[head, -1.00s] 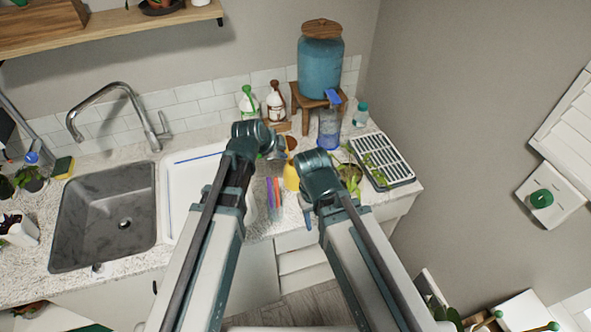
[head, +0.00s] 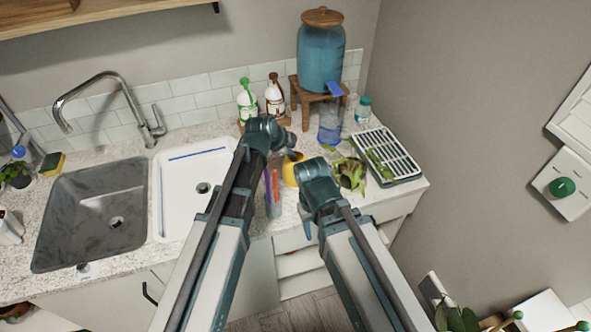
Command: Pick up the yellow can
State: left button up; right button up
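The yellow can (head: 289,174) stands on the counter, partly hidden between my two arms. Only part of its yellow body shows. My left gripper (head: 287,143) is above and behind the can in the picture, apart from it as far as I can see; its fingers are small and partly hidden, so I cannot tell whether it is open. My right gripper (head: 306,226) hangs low in front of the counter edge, mostly hidden by its own wrist; its opening cannot be seen.
A clear cup with colored pens (head: 273,207) stands close left of the can. A leafy plant (head: 351,173) and a seedling tray (head: 390,154) are to the right.

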aim_at(293, 160)
pick_arm(q)
jog(key=b+x, duration=0.2)
jog(key=x, duration=0.1)
jog(key=b+x, duration=0.1)
jog(key=x, duration=0.1)
jog(key=shift+a, duration=0.25)
grip_shut()
dwell(1.1)
